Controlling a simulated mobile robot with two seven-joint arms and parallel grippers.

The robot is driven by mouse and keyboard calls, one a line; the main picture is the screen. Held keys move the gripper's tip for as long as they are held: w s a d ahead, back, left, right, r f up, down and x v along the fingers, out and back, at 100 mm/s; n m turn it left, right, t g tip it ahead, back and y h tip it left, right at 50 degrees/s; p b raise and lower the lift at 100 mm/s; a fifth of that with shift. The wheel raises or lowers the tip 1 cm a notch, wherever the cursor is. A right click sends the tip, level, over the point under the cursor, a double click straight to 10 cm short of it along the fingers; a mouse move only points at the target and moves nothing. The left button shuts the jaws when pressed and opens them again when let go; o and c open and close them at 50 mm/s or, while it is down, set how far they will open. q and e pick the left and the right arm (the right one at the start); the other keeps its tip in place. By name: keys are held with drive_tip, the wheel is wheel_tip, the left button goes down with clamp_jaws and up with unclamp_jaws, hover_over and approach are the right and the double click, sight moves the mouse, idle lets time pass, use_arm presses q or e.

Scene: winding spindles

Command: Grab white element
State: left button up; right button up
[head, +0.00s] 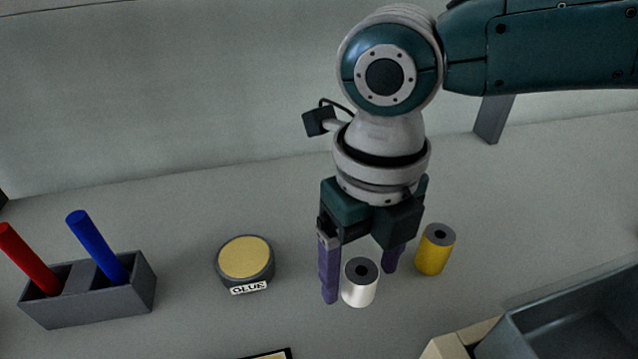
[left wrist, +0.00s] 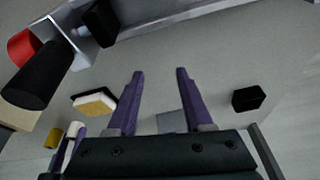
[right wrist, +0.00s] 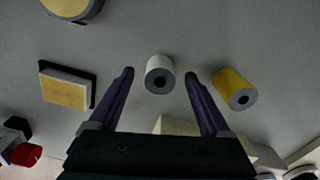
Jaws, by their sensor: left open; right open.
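The white element (head: 359,283) is a small upright cylinder with a dark hole in its top, standing on the grey table. My right gripper (head: 358,284) is open, its two purple fingers pointing down on either side of it. In the right wrist view, the white element (right wrist: 159,76) sits between and slightly beyond the fingertips (right wrist: 160,74), with a gap on each side. My left gripper (left wrist: 159,72) is open and empty in the left wrist view and is out of the head view. A small white piece (left wrist: 72,131) also shows at the lower left there, partly hidden.
A yellow cylinder (head: 435,249) stands close to the right of my right gripper. A glue pot (head: 245,258) and a grey holder (head: 100,307) with red and blue rods are to the left. A grey bin (head: 560,310) is at lower right. A yellow-topped pad (right wrist: 65,88) lies nearby.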

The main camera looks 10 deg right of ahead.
drive_tip(key=shift+f, duration=0.35)
drive_tip(key=shift+c, duration=0.3)
clamp_jaws()
